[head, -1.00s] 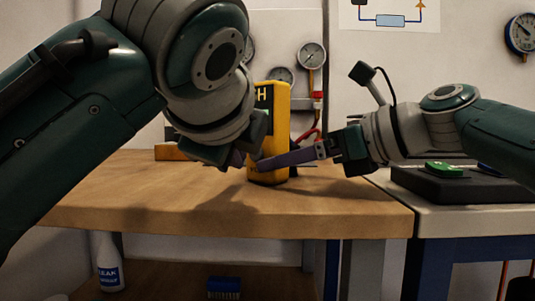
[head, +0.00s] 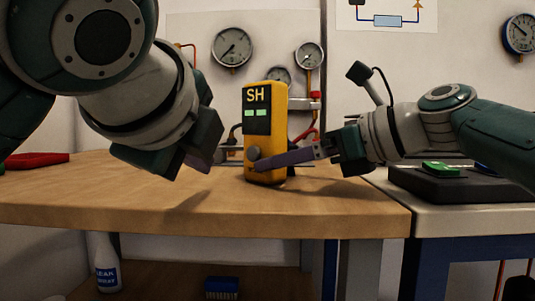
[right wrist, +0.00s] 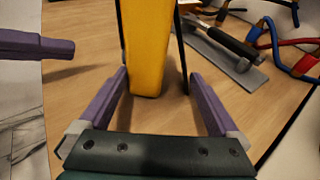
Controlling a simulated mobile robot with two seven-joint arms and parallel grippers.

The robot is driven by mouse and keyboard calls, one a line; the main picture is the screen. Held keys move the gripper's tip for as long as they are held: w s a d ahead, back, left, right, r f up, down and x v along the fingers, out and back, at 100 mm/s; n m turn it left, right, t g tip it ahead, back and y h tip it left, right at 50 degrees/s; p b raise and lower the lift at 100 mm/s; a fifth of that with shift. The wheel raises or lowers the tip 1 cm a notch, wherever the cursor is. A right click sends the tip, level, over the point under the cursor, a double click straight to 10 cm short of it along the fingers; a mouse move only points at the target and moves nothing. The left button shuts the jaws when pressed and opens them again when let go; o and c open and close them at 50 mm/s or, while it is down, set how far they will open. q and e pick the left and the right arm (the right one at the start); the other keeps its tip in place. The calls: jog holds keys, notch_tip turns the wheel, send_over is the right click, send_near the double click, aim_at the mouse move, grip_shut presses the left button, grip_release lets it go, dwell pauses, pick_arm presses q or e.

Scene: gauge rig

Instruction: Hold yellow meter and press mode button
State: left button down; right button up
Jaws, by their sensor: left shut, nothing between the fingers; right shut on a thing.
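The yellow meter (head: 281,130) stands upright on the wooden bench. Its dark display shows "SH" above two lit green blocks. A grey round knob or button (head: 253,153) is low on its front; I cannot tell whether it is the mode button. My right gripper (head: 272,162) is shut on the meter's lower part, coming from the right. In the right wrist view the meter (right wrist: 147,45) rises between its purple fingers. My left gripper (head: 200,162) is shut and empty, just left of the meter and apart from it. Its purple finger also shows in the right wrist view (right wrist: 40,45).
Gauges (head: 233,47) and red fittings are on the wall behind. A hammer-like tool (right wrist: 225,45) and red and blue hoses (right wrist: 285,45) lie near the meter. A red object (head: 35,160) lies at the far left. The bench (head: 110,205) front is clear.

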jog(key=shift+f, duration=0.15)
jog(key=o, duration=0.5)
jog(key=shift+d, duration=0.1)
